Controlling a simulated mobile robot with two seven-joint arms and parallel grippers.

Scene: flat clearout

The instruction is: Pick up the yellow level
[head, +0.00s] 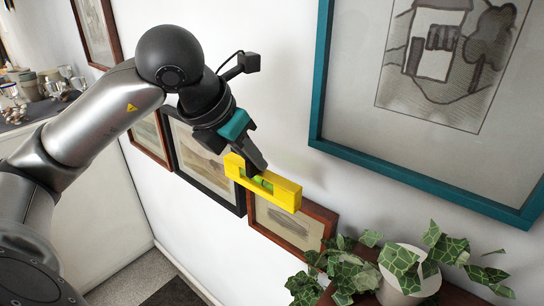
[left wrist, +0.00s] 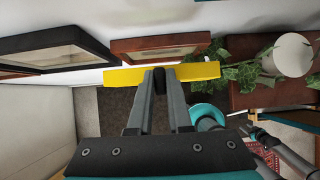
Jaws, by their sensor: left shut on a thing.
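The yellow level (head: 286,196) is a short yellow bar with a green vial, held in the air close to the wall in the head view. My left gripper (head: 260,172) is shut on it near its middle. In the left wrist view the level (left wrist: 205,71) lies across the tips of my left gripper (left wrist: 160,78), with an end sticking out on each side. The fingers hide its middle part.
A teal-framed picture (head: 315,100) hangs at upper right. Smaller framed pictures (head: 205,165) hang behind the arm. A leafy plant in a white pot (head: 400,268) stands on a brown surface below right. A counter with jars (head: 38,110) is at far left.

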